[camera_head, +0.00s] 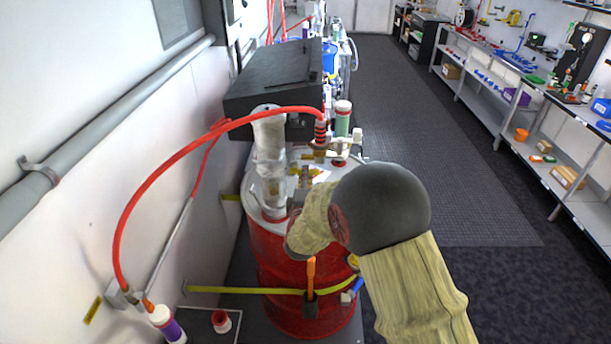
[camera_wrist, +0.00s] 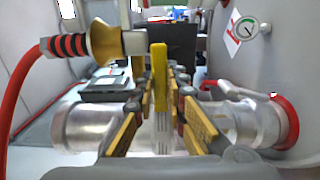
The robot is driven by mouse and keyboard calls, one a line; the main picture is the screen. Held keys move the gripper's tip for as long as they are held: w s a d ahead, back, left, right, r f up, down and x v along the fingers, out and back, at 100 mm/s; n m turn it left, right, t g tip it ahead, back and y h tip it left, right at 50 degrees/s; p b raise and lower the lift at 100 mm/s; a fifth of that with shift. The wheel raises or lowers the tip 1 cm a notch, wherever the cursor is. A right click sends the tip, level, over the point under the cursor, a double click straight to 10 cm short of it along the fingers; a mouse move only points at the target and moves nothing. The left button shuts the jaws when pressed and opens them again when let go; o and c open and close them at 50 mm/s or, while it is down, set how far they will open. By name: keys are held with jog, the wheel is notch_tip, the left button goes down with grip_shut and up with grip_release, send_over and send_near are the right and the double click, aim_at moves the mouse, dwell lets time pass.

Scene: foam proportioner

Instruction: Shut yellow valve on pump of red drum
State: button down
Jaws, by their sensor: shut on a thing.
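The red drum (camera_head: 300,262) stands beside the left wall with a yellow strap around it. The pump's pale upright cylinder (camera_head: 270,165) rises from the drum's light top. My arm comes from the front right and hides part of the drum and pump. In the wrist view, the yellow valve lever (camera_wrist: 158,65) stands upright between my gripper's fingers. My gripper (camera_wrist: 161,95) is shut on it, with yellow-faced fingers on both sides. Metal pipe fittings lie to the left (camera_wrist: 85,126) and right (camera_wrist: 245,122) of the fingers. The valve's body is mostly hidden.
A red hose (camera_head: 150,190) arcs from the pump's top to the left wall, and shows at left in the wrist view. A black box (camera_head: 275,75) is behind the drum. A round gauge (camera_wrist: 245,29) is at upper right. The floor (camera_head: 460,180) to the right is clear.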

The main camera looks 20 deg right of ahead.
jog(key=c, duration=2.1)
grip_release()
jog(key=shift+a, duration=0.1)
jog(key=shift+o, duration=0.2)
jog(key=v, duration=1.2)
